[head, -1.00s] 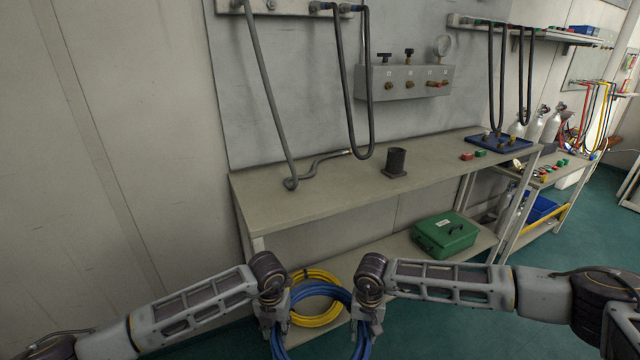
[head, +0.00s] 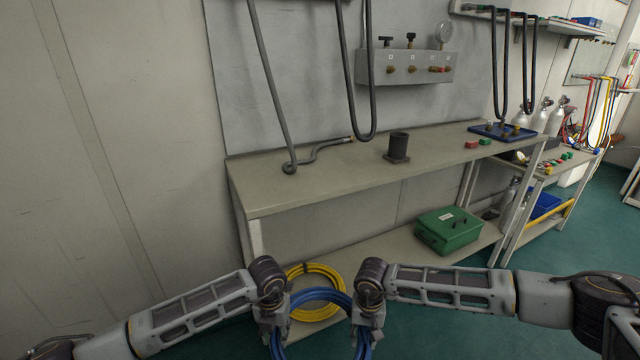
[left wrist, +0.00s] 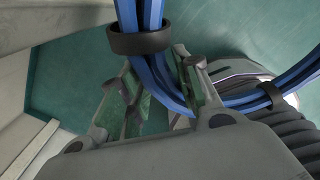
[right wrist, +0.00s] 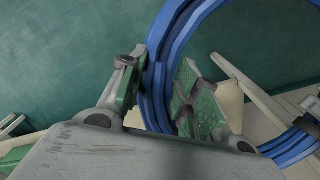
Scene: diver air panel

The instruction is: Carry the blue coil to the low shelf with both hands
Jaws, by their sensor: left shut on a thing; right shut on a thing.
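The blue coil (head: 322,295) hangs between my two grippers in front of the bench, its lower part cut off by the picture edge. My left gripper (head: 274,328) is shut on its left side. In the left wrist view the coil (left wrist: 154,60) runs by the jaws, with a dark band around it. My right gripper (head: 366,325) is shut on its right side. In the right wrist view the coil (right wrist: 157,80) passes between the green-padded fingers. The low shelf (head: 375,262) lies under the bench top, beyond the coil.
A yellow coil (head: 335,275) lies at the shelf's left end, behind the blue coil. A green case (head: 447,231) stands on the shelf to the right. The shelf between them looks clear. The bench top (head: 300,188) overhangs it, with a bench leg (head: 256,240) at left.

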